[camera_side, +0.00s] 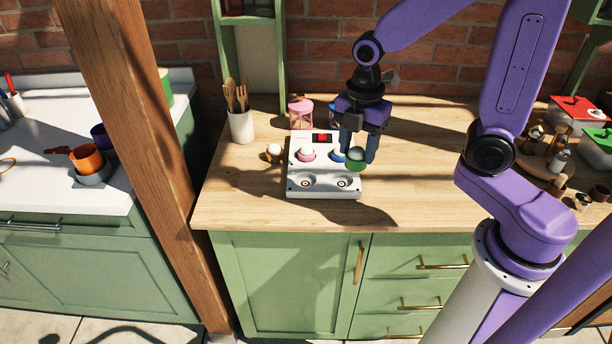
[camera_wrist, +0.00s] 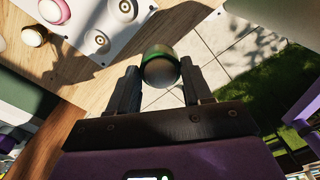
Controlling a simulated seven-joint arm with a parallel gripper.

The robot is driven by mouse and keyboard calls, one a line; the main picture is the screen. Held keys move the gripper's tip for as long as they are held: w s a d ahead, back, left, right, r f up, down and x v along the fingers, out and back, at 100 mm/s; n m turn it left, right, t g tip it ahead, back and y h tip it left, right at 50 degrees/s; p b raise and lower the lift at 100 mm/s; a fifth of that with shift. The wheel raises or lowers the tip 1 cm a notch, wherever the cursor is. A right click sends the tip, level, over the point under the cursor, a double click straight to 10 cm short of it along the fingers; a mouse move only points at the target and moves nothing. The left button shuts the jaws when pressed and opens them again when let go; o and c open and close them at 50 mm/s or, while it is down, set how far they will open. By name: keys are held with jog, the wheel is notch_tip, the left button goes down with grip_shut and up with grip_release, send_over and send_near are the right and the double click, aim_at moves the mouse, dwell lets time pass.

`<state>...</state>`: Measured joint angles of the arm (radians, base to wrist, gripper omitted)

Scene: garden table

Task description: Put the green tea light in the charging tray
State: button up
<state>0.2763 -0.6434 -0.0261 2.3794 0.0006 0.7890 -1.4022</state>
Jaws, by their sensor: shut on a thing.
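My gripper (camera_side: 358,154) is shut on the green tea light (camera_side: 356,165), which has a pale dome and a green band. It holds the light near the right edge of the white charging tray (camera_side: 323,193). The light also shows between the fingers in the wrist view (camera_wrist: 160,69). The tray's two front wells (camera_side: 305,183) (camera_side: 341,182) are empty. A pink tea light (camera_side: 306,155) sits in the back left well and a blue tea light (camera_side: 338,156) in the back right, partly hidden by my gripper. The empty wells also show in the wrist view (camera_wrist: 126,9).
A gold tea light (camera_side: 274,152) stands on the wooden worktop (camera_side: 250,195), left of the tray. Jars stand on a round board (camera_side: 530,162) at right. The worktop right of the tray is clear.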

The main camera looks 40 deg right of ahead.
jog(key=w+f, duration=0.2)
jog(key=w, duration=0.2)
jog(key=w+a+f, duration=0.1)
jog(key=w+f, duration=0.2)
jog(key=w, duration=0.1)
jog(key=w+f, duration=0.3)
jog(key=w, duration=0.1)
jog(key=shift+w+a+f, duration=0.15)
jog(key=shift+a+f, duration=0.1)
jog(key=shift+a, duration=0.05)
jog(key=shift+w+a+f, duration=0.1)
jog(key=shift+w+f, duration=0.4)
jog(key=shift+f, duration=1.65)
jog(key=shift+f, duration=0.15)
jog(key=o, duration=1)
